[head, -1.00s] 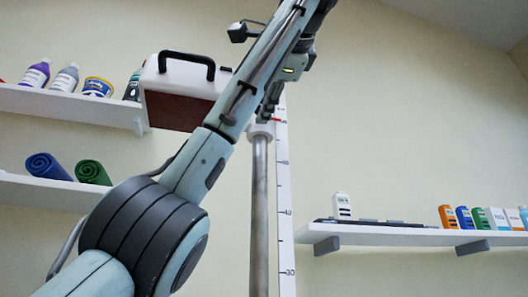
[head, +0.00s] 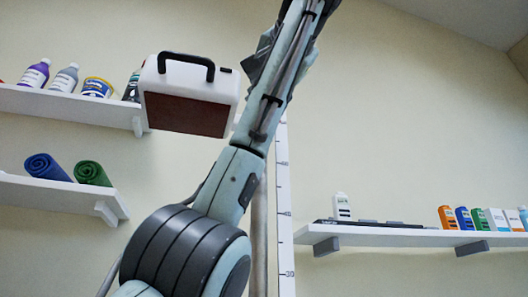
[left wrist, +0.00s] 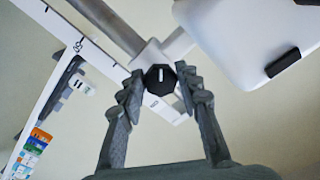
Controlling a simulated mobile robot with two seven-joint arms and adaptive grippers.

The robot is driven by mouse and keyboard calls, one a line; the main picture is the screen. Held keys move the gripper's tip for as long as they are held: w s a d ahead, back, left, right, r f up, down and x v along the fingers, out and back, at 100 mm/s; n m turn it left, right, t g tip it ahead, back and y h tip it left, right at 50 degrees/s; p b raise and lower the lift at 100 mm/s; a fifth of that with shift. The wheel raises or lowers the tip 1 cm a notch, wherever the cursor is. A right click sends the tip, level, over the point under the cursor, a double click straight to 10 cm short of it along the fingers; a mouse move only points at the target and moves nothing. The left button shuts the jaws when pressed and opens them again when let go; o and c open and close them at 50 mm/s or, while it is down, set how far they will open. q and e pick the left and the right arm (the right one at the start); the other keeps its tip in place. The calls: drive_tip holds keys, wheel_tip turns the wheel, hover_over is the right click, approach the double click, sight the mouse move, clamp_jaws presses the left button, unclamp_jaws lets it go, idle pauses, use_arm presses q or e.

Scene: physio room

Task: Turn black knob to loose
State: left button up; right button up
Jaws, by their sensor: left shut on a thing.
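The black knob (left wrist: 159,78) shows in the left wrist view, with a white pointer line on its face. It sits on a white collar on the grey pole (left wrist: 116,24). My left gripper (left wrist: 160,74) has its two fingers on either side of the knob and is shut on it. In the head view, my left arm rises from the bottom and hides the knob. The pole (head: 259,245) shows only in its lower part there. My right gripper is in neither view.
A white case with a black handle (head: 221,88) is close to the left of my arm; it also shows in the left wrist view (left wrist: 245,40). A height scale (head: 284,215) stands behind the pole. Wall shelves hold bottles at left (head: 65,102) and right (head: 400,237).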

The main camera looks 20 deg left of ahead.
use_arm(q)
drive_tip(key=shift+d+n, duration=0.1)
drive_tip(key=shift+n, duration=1.6)
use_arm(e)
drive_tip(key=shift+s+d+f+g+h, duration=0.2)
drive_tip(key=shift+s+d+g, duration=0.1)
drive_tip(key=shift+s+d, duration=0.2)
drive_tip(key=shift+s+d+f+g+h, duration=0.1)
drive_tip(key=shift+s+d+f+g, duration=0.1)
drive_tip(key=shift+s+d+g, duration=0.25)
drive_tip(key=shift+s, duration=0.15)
use_arm(q)
drive_tip(key=o, duration=1.2)
drive_tip(key=shift+c, duration=0.2)
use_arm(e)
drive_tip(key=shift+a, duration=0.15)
use_arm(q)
drive_tip(key=v, duration=0.7)
drive_tip(key=shift+s, duration=0.2)
